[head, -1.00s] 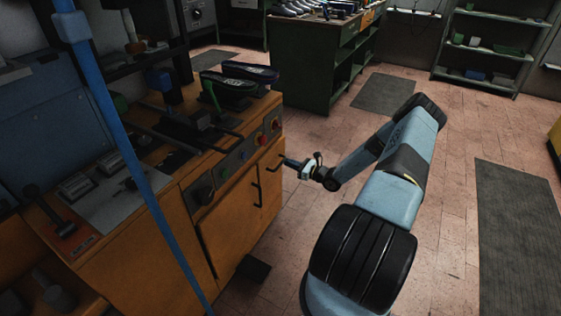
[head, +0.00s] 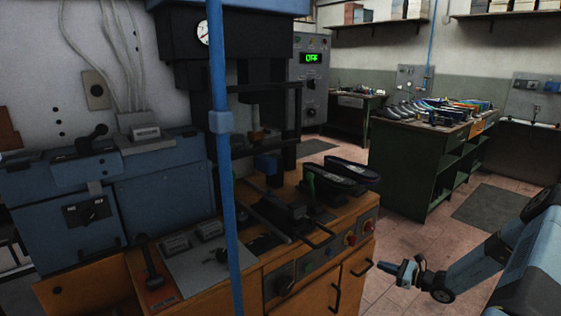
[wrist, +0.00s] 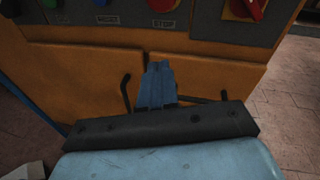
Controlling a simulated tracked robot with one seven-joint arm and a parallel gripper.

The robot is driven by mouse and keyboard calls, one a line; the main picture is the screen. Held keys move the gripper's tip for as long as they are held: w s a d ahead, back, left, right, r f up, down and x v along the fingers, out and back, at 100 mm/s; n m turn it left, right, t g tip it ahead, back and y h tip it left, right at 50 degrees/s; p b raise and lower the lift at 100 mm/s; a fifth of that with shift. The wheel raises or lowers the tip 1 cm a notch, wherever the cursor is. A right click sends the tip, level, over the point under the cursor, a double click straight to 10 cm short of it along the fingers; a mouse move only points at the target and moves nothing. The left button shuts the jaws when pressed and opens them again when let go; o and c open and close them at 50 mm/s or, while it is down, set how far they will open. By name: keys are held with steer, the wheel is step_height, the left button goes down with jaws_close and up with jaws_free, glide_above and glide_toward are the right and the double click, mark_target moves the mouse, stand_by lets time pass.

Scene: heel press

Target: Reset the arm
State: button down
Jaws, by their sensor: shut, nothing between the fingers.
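My gripper (head: 384,266) is at the lower right of the head view, in front of the orange cabinet (head: 345,280) and just off its door handles. Its blue fingers (wrist: 158,84) are shut together and empty in the wrist view, pointing at the cabinet doors. My arm reaches in from the lower right corner. The heel press (head: 225,60) stands on the cabinet, dark, with a round gauge on top. A control box (head: 312,72) behind it shows a green "OFF".
Two dark shoes (head: 338,176) lie on the cabinet top. A red knob (wrist: 252,6) and buttons sit on the front panel. A blue pole (head: 228,175) crosses the view. A green workbench (head: 418,165) with shoes stands behind. Tiled floor lies open between.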

steer(key=s+a+r+n+g+h, duration=0.25)
steer(key=s+a+r+n, duration=0.2)
steer(key=r, duration=0.55)
steer(key=s+a+r+n+g+h, duration=0.1)
steer(key=s+a+r+n+g, duration=0.4)
steer(key=r, duration=0.6)
steer(key=s+a+r+n+g+h, duration=0.25)
steer(key=a+r+n, duration=0.35)
steer(key=r, duration=0.4)
steer(key=s+a+r+n+t+h, duration=0.1)
steer(key=s+r+n+t+h, duration=0.1)
steer(key=s+r, duration=0.6)
steer(key=s+a+r+n+t+h, duration=0.1)
steer(key=s+r+n+h, duration=0.3)
steer(key=s+r, duration=0.5)
steer(key=shift+s+r+n+t+h, duration=0.35)
steer(key=shift+s+n+t, duration=0.75)
steer(key=shift+s, duration=3)
steer(key=shift+f, duration=0.1)
